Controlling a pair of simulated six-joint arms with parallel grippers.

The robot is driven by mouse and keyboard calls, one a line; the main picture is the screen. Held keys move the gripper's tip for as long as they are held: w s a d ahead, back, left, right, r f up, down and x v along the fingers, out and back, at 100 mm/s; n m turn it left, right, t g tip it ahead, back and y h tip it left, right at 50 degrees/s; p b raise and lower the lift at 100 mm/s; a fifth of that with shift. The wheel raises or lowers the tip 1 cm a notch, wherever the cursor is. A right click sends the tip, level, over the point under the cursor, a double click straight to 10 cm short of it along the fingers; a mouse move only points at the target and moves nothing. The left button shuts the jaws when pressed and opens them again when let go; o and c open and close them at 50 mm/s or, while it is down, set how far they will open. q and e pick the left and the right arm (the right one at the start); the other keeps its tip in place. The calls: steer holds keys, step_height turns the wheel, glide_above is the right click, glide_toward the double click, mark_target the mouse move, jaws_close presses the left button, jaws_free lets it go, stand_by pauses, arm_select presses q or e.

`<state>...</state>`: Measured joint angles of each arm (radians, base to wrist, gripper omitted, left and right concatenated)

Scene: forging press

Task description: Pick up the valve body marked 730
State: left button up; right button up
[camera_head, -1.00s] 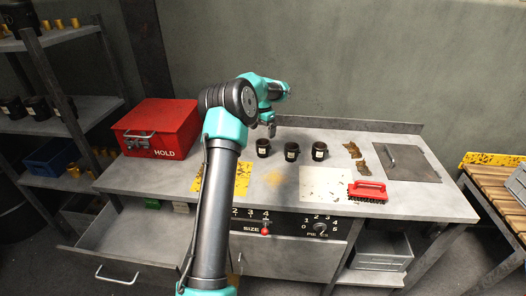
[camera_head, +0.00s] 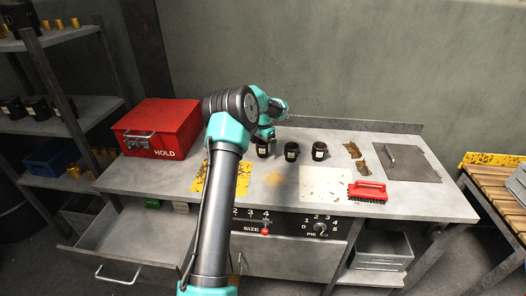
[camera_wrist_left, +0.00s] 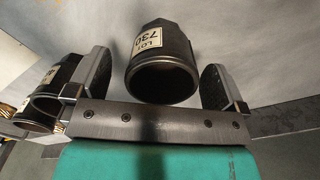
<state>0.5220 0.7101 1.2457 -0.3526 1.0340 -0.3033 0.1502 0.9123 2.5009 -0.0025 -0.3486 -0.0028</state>
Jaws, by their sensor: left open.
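The valve body marked 730 (camera_wrist_left: 160,65) is a dark cylinder with a pale "LOT 730" label and an open round mouth. In the left wrist view it sits between the two spread fingers of my left gripper (camera_wrist_left: 158,85), with gaps on both sides. In the head view it appears to be the leftmost of three dark bodies (camera_head: 263,149) on the bench, partly covered by my left gripper (camera_head: 266,133). The middle body (camera_head: 292,152) and the right body (camera_head: 319,151) stand beside it in a row. My right gripper is out of view.
A red HOLD box (camera_head: 160,128) stands left on the bench (camera_head: 420,205). A red brush (camera_head: 367,191), brown scraps (camera_head: 364,166) and a grey plate (camera_head: 405,163) lie right. Another dark body (camera_wrist_left: 55,80) is close outside one finger. A drawer (camera_head: 120,235) hangs open below.

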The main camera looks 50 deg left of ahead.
arm_select(q)
steer(key=shift+f, duration=0.45)
steer(key=c, duration=1.3)
steer(key=shift+r, duration=0.1)
steer(key=shift+r, duration=1.65)
steer(key=s+d+r, duration=0.1)
steer(key=s+d, duration=0.9)
steer(key=d, duration=0.2)
steer(key=shift+s+r, duration=0.3)
